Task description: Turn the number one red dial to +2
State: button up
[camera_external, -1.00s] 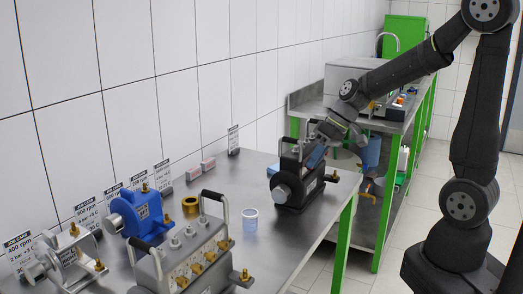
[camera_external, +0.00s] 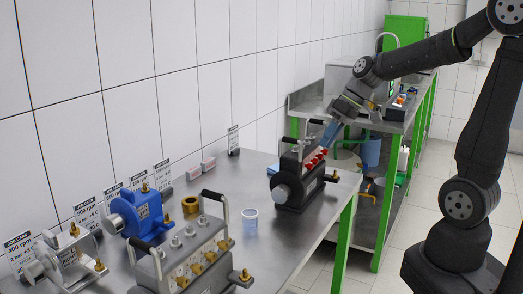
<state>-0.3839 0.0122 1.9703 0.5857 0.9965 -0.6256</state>
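The red dials (camera_external: 314,159) sit in a row on the sloped front of a black box-shaped pump unit (camera_external: 297,188) at the far end of the steel table. Their numbers and settings are too small to read. My gripper (camera_external: 331,134) points down just above the upper end of the dial row. It looks apart from the dials, though the gap is hard to judge. Its fingers are too small and blurred to tell open from shut.
A grey pump (camera_external: 187,262) with a handle and brass fittings, a blue pump (camera_external: 141,211), a brass ring (camera_external: 190,206) and a clear cup (camera_external: 250,222) stand on the steel table (camera_external: 272,258). A second bench with a sink stands behind. The table's right front is clear.

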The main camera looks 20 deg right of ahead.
jog(key=v, duration=1)
jog(key=shift+r, duration=0.15)
jog(key=shift+d, duration=0.1)
notch_tip(320, 180, up, 18)
jog(key=t+h, duration=0.2)
jog(key=h, duration=0.1)
send_over(309, 167)
jog(key=s+d, duration=0.4)
jog(key=d, duration=0.3)
notch_tip(309, 167, down, 17)
jog(key=a+x, duration=0.1)
jog(key=x, duration=1.6)
jog(key=shift+w, duration=0.25)
jog(key=shift+r, duration=0.15)
grip_shut()
